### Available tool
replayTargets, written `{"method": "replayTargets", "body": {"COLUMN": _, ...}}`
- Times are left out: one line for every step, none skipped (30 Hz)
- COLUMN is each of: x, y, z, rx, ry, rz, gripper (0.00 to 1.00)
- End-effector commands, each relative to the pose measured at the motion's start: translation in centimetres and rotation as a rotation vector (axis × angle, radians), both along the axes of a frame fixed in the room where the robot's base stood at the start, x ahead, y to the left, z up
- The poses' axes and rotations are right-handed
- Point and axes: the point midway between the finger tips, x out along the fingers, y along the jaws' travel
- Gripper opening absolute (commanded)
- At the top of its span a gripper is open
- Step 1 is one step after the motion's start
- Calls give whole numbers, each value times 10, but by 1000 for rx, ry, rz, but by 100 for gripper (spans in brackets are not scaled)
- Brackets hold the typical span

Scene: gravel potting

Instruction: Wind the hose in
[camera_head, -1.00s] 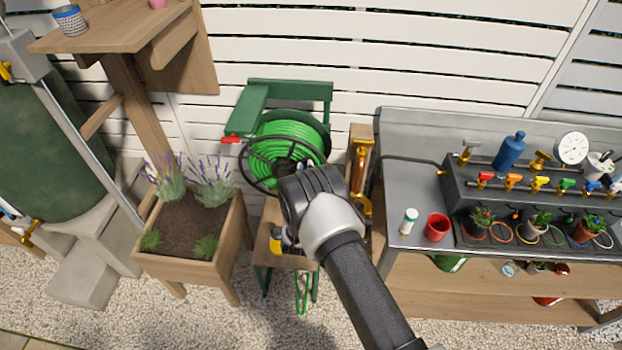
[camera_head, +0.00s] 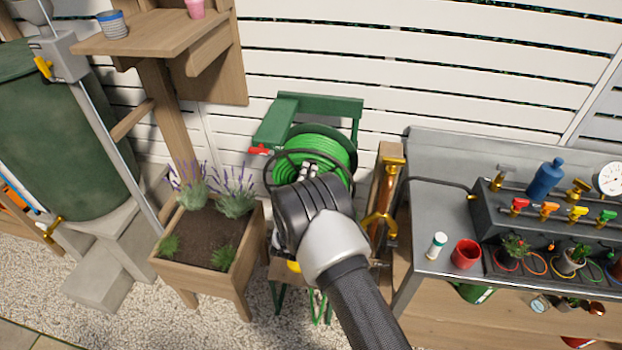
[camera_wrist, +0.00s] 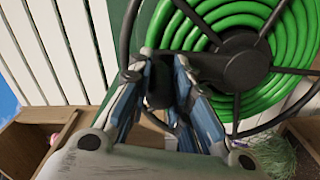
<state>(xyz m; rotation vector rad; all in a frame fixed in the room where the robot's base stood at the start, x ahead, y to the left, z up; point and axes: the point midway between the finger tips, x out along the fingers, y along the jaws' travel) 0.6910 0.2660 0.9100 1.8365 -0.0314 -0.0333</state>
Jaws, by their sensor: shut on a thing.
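The hose reel holds coils of bright green hose (camera_head: 338,148) and sits in a green stand (camera_head: 318,104) by the fence. Its dark spoked wheel (camera_wrist: 243,70) fills the right of the wrist view. My gripper (camera_head: 309,170) is in front of the reel and covers its lower part and hub in the head view. In the wrist view my gripper (camera_wrist: 167,75) is shut on a dark crank handle (camera_wrist: 160,88) at the wheel's left side, and the fingers partly hide it. A red lever (camera_head: 259,150) sits at the stand's left.
A wooden planter (camera_head: 225,285) with lavender stands left of the reel. A grey bench (camera_head: 425,215) with a red cup (camera_head: 466,254) and taps is on the right. A wooden post with brass fittings (camera_head: 380,225) stands close by the reel's right.

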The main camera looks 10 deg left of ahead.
Motion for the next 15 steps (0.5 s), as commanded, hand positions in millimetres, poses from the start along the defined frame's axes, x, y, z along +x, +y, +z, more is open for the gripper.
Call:
{"method": "replayTargets", "body": {"x": 0, "y": 3, "z": 1, "rx": 4, "ry": -2, "rz": 4, "gripper": 0}}
{"method": "replayTargets", "body": {"x": 0, "y": 4, "z": 1, "rx": 5, "ry": -2, "rz": 4, "gripper": 0}}
{"method": "replayTargets", "body": {"x": 0, "y": 5, "z": 1, "rx": 5, "ry": -2, "rz": 5, "gripper": 0}}
{"method": "replayTargets", "body": {"x": 0, "y": 5, "z": 1, "rx": 6, "ry": -3, "rz": 5, "gripper": 0}}
{"method": "replayTargets", "body": {"x": 0, "y": 5, "z": 1, "rx": 6, "ry": -3, "rz": 5, "gripper": 0}}
{"method": "replayTargets", "body": {"x": 0, "y": 6, "z": 1, "rx": 6, "ry": -3, "rz": 5, "gripper": 0}}
{"method": "replayTargets", "body": {"x": 0, "y": 6, "z": 1, "rx": 7, "ry": -3, "rz": 5, "gripper": 0}}
{"method": "replayTargets", "body": {"x": 0, "y": 7, "z": 1, "rx": 7, "ry": -3, "rz": 5, "gripper": 0}}
{"method": "replayTargets", "body": {"x": 0, "y": 7, "z": 2, "rx": 7, "ry": -3, "rz": 5, "gripper": 0}}
{"method": "replayTargets", "body": {"x": 0, "y": 7, "z": 2, "rx": 7, "ry": -3, "rz": 5, "gripper": 0}}
{"method": "replayTargets", "body": {"x": 0, "y": 7, "z": 2, "rx": 7, "ry": -3, "rz": 5, "gripper": 0}}
{"method": "replayTargets", "body": {"x": 0, "y": 7, "z": 2, "rx": 8, "ry": -3, "rz": 5, "gripper": 0}}
{"method": "replayTargets", "body": {"x": 0, "y": 7, "z": 2, "rx": 8, "ry": -3, "rz": 5, "gripper": 0}}
{"method": "replayTargets", "body": {"x": 0, "y": 8, "z": 2, "rx": 8, "ry": -3, "rz": 5, "gripper": 0}}
{"method": "replayTargets", "body": {"x": 0, "y": 8, "z": 2, "rx": 8, "ry": -3, "rz": 5, "gripper": 0}}
